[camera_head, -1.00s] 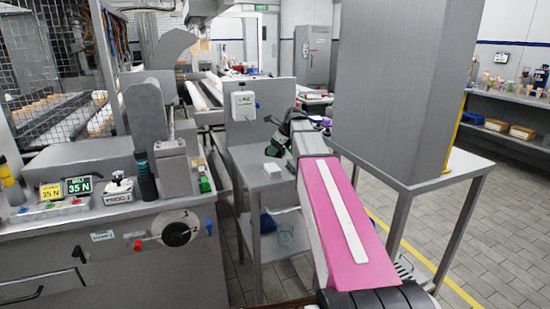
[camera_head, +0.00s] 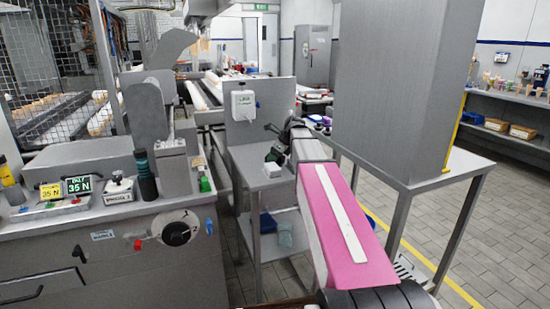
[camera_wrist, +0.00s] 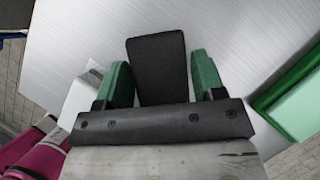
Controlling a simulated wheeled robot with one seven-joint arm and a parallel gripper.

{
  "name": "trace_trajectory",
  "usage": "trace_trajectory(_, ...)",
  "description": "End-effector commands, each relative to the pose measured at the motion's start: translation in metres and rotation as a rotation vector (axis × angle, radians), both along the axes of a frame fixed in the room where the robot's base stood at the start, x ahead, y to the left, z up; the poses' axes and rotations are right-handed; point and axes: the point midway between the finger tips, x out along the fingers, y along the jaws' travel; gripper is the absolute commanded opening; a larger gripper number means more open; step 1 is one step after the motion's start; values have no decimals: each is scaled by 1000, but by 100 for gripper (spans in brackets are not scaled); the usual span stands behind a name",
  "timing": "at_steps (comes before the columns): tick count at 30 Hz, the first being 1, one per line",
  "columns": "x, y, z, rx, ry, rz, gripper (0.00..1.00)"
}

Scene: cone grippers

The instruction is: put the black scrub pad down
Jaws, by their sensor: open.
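The black scrub pad (camera_wrist: 158,62) is a dark block in the wrist view, between my two green fingers and against the brushed steel tabletop. My gripper (camera_wrist: 162,82) is open around it, with a narrow gap at the right finger; the left side is too close to tell whether it touches. In the head view my gripper (camera_head: 274,154) is low over the small steel table (camera_head: 245,158). I cannot make out the pad there.
A white block (camera_wrist: 80,96) lies close left of my gripper. A green-rimmed container (camera_wrist: 288,105) is to its right. A white box (camera_head: 243,104) is on the upright steel panel behind the table. A tall grey cabinet (camera_head: 395,90) stands to the right.

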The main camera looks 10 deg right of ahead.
Motion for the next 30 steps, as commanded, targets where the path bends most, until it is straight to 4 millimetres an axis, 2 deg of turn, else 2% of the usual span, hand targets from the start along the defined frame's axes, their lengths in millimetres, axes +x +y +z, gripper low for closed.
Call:
trace_trajectory(8,-6,-9,22,0,-2,-1,63)
trace_trajectory(21,-28,-41,89,-1,-1,-1,63)
trace_trajectory(26,-32,-48,102,0,-1,0,63)
trace_trajectory(27,-32,-49,104,0,-1,0,66)
trace_trajectory(30,-33,-49,104,0,0,0,66)
